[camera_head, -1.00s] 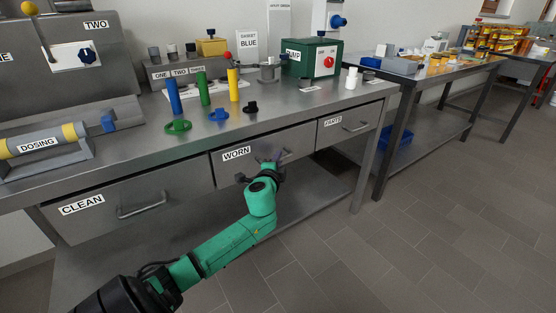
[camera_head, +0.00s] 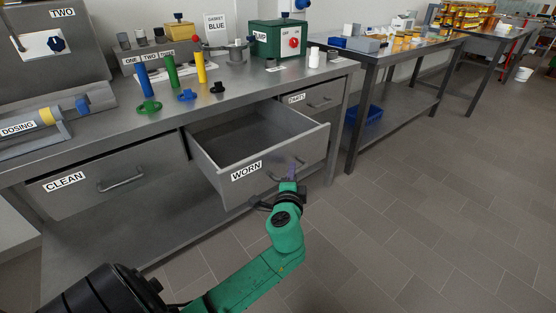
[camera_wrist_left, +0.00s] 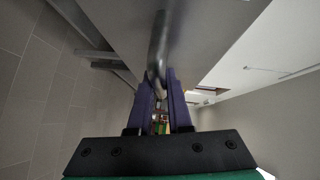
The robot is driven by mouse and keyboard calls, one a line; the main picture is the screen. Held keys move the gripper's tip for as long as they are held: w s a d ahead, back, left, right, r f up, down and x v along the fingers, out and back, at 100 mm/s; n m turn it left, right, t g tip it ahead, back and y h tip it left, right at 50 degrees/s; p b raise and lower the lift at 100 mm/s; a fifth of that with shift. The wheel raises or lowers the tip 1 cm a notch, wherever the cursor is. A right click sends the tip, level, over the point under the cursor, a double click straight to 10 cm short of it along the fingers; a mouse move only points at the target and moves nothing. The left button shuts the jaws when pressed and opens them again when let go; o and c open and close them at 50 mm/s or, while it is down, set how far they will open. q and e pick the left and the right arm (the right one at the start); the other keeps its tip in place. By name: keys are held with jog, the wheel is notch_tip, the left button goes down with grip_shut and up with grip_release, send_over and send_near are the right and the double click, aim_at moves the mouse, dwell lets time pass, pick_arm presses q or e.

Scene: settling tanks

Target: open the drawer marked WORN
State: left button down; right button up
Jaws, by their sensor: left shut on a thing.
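The drawer marked WORN (camera_head: 229,185) stands pulled well out of the steel bench, and its inside looks empty. My left gripper (camera_head: 292,173) is at the drawer's front, at its bar handle. In the left wrist view the handle (camera_wrist_left: 158,45) runs in between the two purple fingers of the gripper (camera_wrist_left: 160,95), which are shut on it. In the head view the gripper and wrist hide part of the handle. My right gripper is in neither view.
The CLEAN drawer (camera_head: 75,185) at left and the PARTS drawer (camera_head: 322,97) at right are shut. The bench top (camera_head: 100,127) carries coloured cylinders, rings and a green box (camera_head: 278,40). A second table (camera_head: 395,62) stands at right. The tiled floor (camera_head: 430,220) in front is clear.

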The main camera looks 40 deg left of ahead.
pick_arm(q)
jog(key=shift+s+d, duration=0.3)
jog(key=shift+d, duration=0.65)
jog(key=shift+s+d, duration=0.25)
jog(key=shift+d, duration=0.7)
jog(key=c, duration=0.9)
grip_release()
jog(key=shift+o, duration=0.2)
jog(key=v, duration=1.4)
jog(key=shift+s, duration=0.3)
jog(key=shift+f, duration=0.1)
